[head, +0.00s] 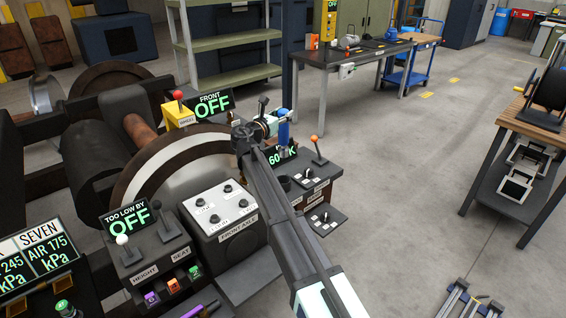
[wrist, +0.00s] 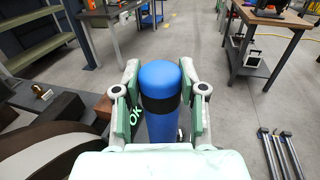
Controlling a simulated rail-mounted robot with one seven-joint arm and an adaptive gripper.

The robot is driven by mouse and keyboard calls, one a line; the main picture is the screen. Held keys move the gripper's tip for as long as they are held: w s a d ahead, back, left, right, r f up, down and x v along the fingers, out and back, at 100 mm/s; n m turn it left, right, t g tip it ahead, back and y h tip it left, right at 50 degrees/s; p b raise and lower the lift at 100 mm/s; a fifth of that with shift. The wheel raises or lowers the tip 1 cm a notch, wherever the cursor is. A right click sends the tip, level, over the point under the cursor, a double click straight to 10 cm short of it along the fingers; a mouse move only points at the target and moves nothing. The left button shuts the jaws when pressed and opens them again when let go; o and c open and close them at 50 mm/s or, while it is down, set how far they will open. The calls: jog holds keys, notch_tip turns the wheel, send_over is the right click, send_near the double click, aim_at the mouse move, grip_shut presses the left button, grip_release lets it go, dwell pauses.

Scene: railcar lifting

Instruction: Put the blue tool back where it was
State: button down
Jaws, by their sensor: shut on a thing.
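The blue tool (head: 284,132) is an upright blue cylinder with a rounded top and a dark band. My gripper (head: 270,124) is shut on it, above the right part of the control console. In the wrist view the blue tool (wrist: 160,110) stands between the two fingers, and its lower end is hidden. A dark round socket (head: 285,182) shows on the console top below; I cannot tell whether it is empty. A green "60 OK" display (head: 280,155) is just behind my arm, partly covered.
The console has a white front-axle panel (head: 219,207), an orange-knobbed lever (head: 317,149) and a red-knobbed yellow wheel box (head: 179,112). A purple-handled tool (head: 200,309) lies at the lower front. A workbench (head: 350,54) stands behind. Open floor lies to the right.

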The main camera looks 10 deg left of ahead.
aim_at(281, 154)
notch_tip(281, 154, down, 16)
jog(key=shift+f+p, duration=0.15)
jog(key=shift+p, duration=0.3)
jog(key=c, duration=0.7)
grip_release()
jog(key=shift+f, duration=0.1)
jog(key=shift+o, duration=0.2)
